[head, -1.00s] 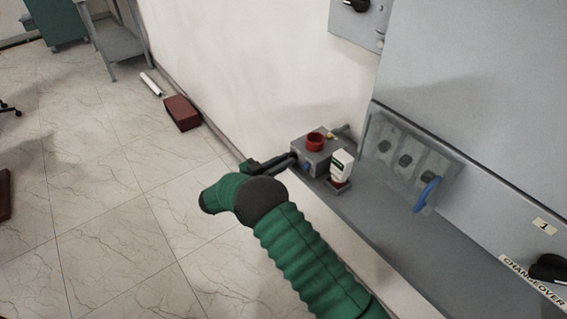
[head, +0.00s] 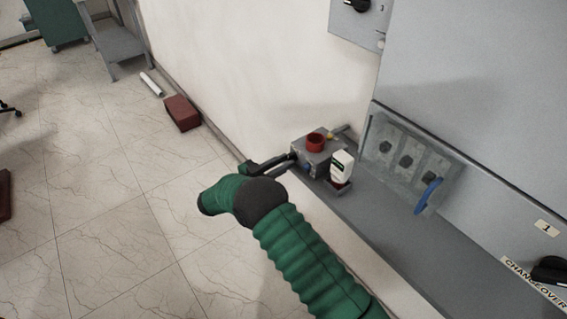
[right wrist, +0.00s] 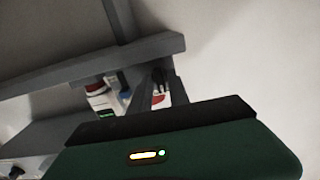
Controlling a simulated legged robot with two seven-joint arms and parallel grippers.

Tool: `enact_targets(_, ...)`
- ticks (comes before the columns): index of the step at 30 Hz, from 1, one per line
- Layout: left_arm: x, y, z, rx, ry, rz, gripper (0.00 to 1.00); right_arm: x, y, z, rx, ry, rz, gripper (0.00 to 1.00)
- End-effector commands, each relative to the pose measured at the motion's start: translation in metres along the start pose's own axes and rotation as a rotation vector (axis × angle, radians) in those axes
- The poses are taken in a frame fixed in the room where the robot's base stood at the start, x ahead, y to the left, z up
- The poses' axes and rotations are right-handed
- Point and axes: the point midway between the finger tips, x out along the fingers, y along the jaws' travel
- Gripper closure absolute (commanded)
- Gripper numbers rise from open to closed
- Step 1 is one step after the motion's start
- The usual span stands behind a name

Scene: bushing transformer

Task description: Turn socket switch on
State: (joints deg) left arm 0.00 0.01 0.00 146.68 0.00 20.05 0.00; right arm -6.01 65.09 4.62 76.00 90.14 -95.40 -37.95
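A small grey box (head: 326,160) with a red round socket ring (head: 315,142) on top sits on a grey ledge against the wall in the head view. It has dark and blue details on its near left side; the switch itself is not clear. My right gripper (head: 284,164) reaches from the left to that side of the box, very close to it. Whether it touches is hidden. In the right wrist view, my green gripper body fills the bottom, with red-and-white and blue parts (right wrist: 104,97) beyond it. The finger gap is not clear. My left gripper is not in view.
A white bottle-like item (head: 341,164) stands beside the box. A grey panel with several dark knobs (head: 405,160) and a blue handle (head: 428,195) is to the right. The grey ledge (head: 400,225) runs towards the lower right. The floor at left is mostly clear.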

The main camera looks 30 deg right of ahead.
Motion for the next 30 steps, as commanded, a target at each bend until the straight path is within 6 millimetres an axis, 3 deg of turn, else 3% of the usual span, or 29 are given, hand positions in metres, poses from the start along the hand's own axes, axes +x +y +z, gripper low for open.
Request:
enact_targets(5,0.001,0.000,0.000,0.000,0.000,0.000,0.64,-0.036,-0.002,0.002,-0.001,-0.002,-0.005,0.78)
enact_targets(15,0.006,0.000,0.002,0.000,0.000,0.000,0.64,-0.134,-0.002,0.004,-0.002,-0.004,-0.005,0.78)
enact_targets(18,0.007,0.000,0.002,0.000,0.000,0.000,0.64,-0.151,-0.002,0.005,-0.002,-0.003,-0.003,0.78)
enact_targets(23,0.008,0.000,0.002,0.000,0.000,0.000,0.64,-0.164,-0.002,0.004,-0.004,-0.004,-0.001,0.78)
enact_targets(30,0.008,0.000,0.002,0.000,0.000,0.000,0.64,-0.164,-0.002,0.003,-0.004,-0.004,-0.001,0.78)
